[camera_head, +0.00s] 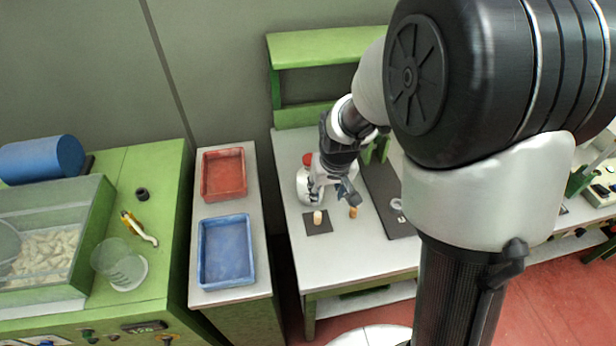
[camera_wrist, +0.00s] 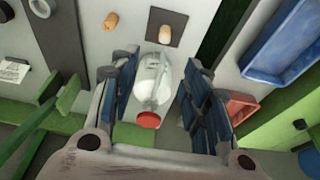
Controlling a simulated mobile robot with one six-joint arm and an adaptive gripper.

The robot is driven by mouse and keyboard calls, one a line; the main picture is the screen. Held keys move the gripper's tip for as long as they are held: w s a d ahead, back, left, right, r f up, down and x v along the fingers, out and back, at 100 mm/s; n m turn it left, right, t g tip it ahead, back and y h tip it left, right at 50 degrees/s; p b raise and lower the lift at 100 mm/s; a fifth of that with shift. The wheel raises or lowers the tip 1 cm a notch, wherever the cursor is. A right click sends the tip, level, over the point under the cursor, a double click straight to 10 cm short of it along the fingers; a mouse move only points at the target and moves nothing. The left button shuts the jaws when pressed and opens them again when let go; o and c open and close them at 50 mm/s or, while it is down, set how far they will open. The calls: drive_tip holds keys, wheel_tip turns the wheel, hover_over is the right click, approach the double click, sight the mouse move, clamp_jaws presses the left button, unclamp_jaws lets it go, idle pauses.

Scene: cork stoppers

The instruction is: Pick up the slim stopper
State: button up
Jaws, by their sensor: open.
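Two cork stoppers stand on the light table. The slimmer, browner stopper (camera_head: 353,212) is on the bare table top; in the wrist view it (camera_wrist: 111,21) shows at the upper left. The wider, paler stopper (camera_head: 318,217) stands on a small dark mat (camera_head: 325,229); it also shows in the wrist view (camera_wrist: 163,34). My gripper (camera_head: 345,191) is open and empty, above the table behind the stoppers. In the wrist view its blue-padded fingers (camera_wrist: 163,65) frame a clear bottle lying beyond them, and both stoppers lie past the fingertips.
A long dark mat (camera_head: 385,195) lies right of the slim stopper. Red (camera_head: 204,190) and blue (camera_head: 203,270) trays sit on the left bench. The table's front is clear.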

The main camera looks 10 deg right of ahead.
drive_tip(key=b, duration=0.3)
approach(318, 215)
drive_tip(key=x, duration=0.5)
drive_tip(key=shift+w+d+f, duration=0.2)
drive_tip(key=shift+w+d, duration=0.15)
drive_tip(key=x, duration=0.1)
drive_tip(key=b+x, duration=0.1)
drive_tip(key=x, duration=0.1)
drive_tip(key=b+x, duration=0.1)
drive_tip(key=x, duration=0.1)
drive_tip(key=shift+s+a+f, duration=0.15)
drive_tip(key=shift+a, duration=0.2)
drive_tip(key=c, duration=0.8)
